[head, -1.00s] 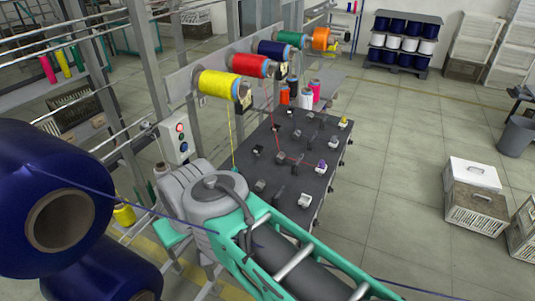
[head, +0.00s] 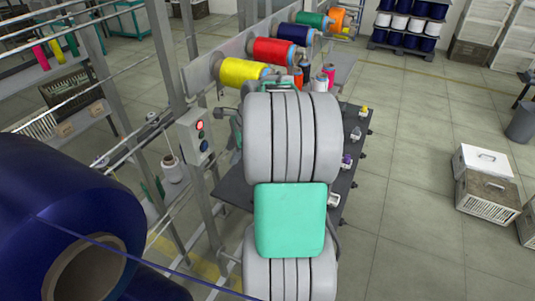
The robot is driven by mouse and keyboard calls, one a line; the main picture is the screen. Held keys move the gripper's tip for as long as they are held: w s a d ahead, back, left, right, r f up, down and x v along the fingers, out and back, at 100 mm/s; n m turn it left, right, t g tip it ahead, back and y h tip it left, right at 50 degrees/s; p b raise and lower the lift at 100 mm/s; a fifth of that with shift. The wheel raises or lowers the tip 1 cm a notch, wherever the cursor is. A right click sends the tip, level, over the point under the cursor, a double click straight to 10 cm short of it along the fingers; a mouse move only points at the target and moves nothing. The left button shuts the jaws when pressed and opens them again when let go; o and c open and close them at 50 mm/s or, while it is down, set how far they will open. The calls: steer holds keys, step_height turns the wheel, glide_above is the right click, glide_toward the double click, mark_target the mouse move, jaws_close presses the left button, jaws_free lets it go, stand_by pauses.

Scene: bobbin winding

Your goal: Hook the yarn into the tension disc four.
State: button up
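A blue yarn (head: 150,262) runs from the large dark blue spool (head: 35,185) at the lower left, down and right past the bottom edge. My grey and teal arm stands across the middle of the head view and covers most of the dark table (head: 233,188). My gripper cannot be made out. Small fittings show along the table's right edge: a yellow-topped one (head: 364,110), a grey one (head: 356,133), a purple one (head: 346,161) and a white one (head: 333,200). I cannot tell which is tension disc four, and other fittings are hidden behind my arm.
Yellow (head: 243,71), red (head: 274,51), dark blue (head: 293,34), green (head: 311,19) and orange (head: 337,18) bobbins line the frame behind. A control box (head: 196,136) with a red button stands left of my arm. White and brown crates (head: 487,178) stand right; the floor between is clear.

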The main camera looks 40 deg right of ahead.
steer(key=s+d+f+m, duration=0.1)
steer(key=d+f+m, duration=0.25)
steer(key=d, duration=0.25)
steer(key=s+d+f+m, duration=0.2)
steer(key=d+f+m, duration=0.1)
steer(key=d+m, duration=0.25)
steer(key=shift+t, duration=0.4)
steer(key=shift+d+b+x, duration=0.15)
steer(key=shift+b+x, duration=1.2)
steer(key=shift+x, duration=1)
steer(key=shift+d+b+x, duration=0.15)
steer(key=shift+b+x, duration=1.2)
steer(key=shift+x, duration=0.95)
steer(key=shift+f, duration=0.1)
jaws_close()
step_height(320, 180, up, 5)
steer(key=p, duration=0.5)
steer(key=shift+f+y, duration=0.25)
steer(key=shift+y, duration=0.05)
